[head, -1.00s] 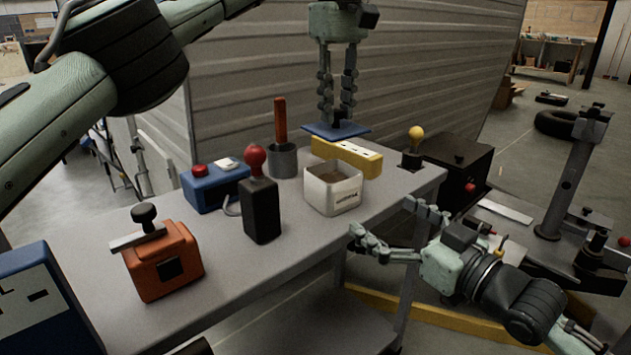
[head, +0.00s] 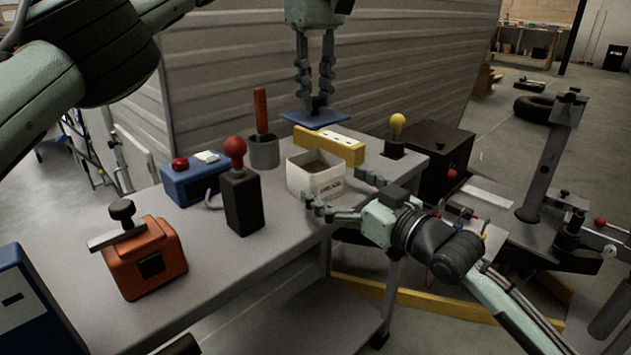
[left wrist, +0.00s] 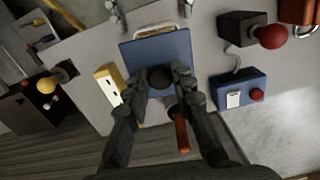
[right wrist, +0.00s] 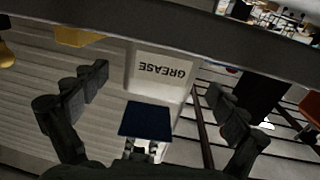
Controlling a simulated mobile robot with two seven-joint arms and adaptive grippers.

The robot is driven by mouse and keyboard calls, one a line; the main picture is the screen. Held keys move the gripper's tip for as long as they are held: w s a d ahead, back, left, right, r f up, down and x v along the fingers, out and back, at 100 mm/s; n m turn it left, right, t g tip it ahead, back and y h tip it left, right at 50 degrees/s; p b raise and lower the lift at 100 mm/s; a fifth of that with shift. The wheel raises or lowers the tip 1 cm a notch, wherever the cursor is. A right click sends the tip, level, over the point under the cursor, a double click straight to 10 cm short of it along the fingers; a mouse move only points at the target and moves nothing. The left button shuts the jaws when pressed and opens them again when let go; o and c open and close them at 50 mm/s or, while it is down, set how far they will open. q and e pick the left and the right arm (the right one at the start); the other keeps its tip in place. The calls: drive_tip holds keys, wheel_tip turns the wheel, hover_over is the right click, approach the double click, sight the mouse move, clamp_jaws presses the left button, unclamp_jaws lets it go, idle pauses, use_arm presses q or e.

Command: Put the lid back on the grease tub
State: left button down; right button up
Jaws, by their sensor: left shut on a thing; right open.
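The grease tub (head: 316,181) is a white open box with brown contents, standing on the grey bench near its right edge. My left gripper (head: 315,103) is shut on the dark knob of the flat blue lid (head: 314,120), holding it level above and behind the tub. In the left wrist view the lid (left wrist: 150,50) covers most of the tub (left wrist: 168,30). My right gripper (head: 334,191) is open, its fingers spread at the tub's near right side. In the right wrist view the tub's GREASE face (right wrist: 160,72) lies between the open fingers, apparently untouched.
A yellow block (head: 330,144) stands close behind the tub, and a grey cup with a brown handle (head: 264,150) is behind left. A black box with a red knob (head: 242,202), a blue box (head: 192,182) and an orange box (head: 148,262) stand left. The bench front is clear.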

sight(316, 116)
drive_tip(key=shift+x, duration=2.35)
drive_tip(key=c, duration=1.8)
use_arm(q)
drive_tip(key=shift+f, duration=2.45)
drive_tip(key=shift+s+f, duration=0.1)
drive_tip(key=shift+f, duration=0.8)
drive_tip(key=shift+f, duration=0.55)
